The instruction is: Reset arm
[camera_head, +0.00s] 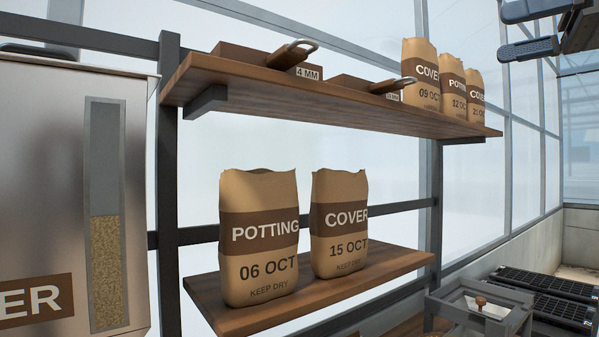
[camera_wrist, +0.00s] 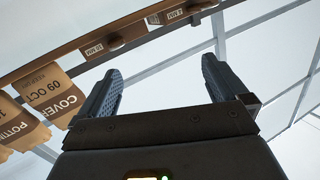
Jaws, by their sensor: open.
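My gripper (camera_head: 502,34) is at the top right of the head view, raised in the air to the right of the upper shelf and apart from it. Its two dark fingers are spread with nothing between them. In the wrist view the gripper (camera_wrist: 160,66) shows both ridged fingers wide apart, with only pale glazing between them. The upper shelf (camera_head: 340,104) and its bags lie off to the left there, clear of the fingers.
A POTTING bag (camera_head: 259,250) and a COVER bag (camera_head: 340,225) stand on the lower shelf (camera_head: 400,262). A hopper (camera_head: 50,200) stands left; black trays (camera_head: 548,285) lie lower right.

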